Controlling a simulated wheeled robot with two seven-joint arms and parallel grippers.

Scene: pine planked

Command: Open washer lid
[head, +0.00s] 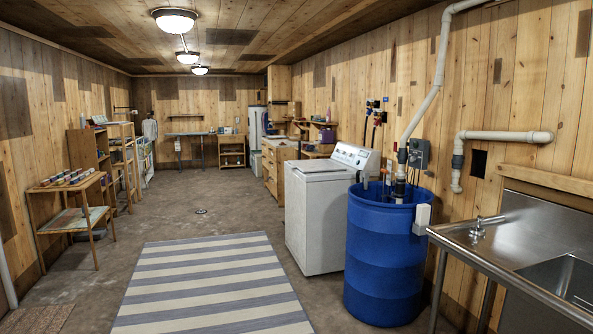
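A white top-loading washer (314,218) stands against the right wall, beyond a blue barrel. Its lid (320,167) is flat on top and looks closed. A control panel (352,157) with knobs rises along the washer's wall side. The blue barrel hides part of the washer's near right side. Neither of my grippers shows in the head view.
The blue barrel (380,262) with pipes stands close to the washer, and a metal sink (480,237) is at the near right. A striped rug (208,284) covers the floor left of the washer. A wooden table (70,187) stands left. The middle floor is clear.

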